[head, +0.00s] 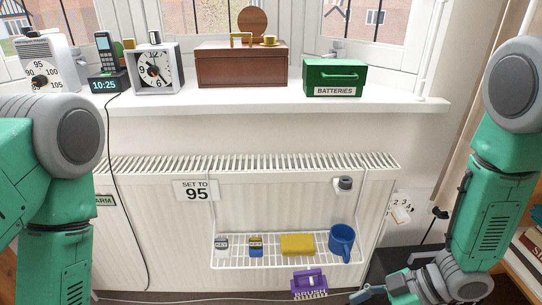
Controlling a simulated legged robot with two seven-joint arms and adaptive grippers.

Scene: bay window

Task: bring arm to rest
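My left arm is at the left edge of the head view, its upper part bent downward; its gripper is out of the picture. My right arm comes down the right side and bends at the bottom. My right gripper (370,294) is partly in view at the bottom edge, low in front of the radiator (300,210) and right of a purple brush (309,284). The picture's edge cuts it off, so I cannot tell its opening or whether it holds anything.
The white windowsill (240,104) carries a radio, phone, clock (155,69), wooden box (240,68) and green batteries box (334,78). A wire rack (285,265) on the radiator holds a blue mug (341,241), yellow sponge (297,245) and small bottles. A dark box stands near my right gripper.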

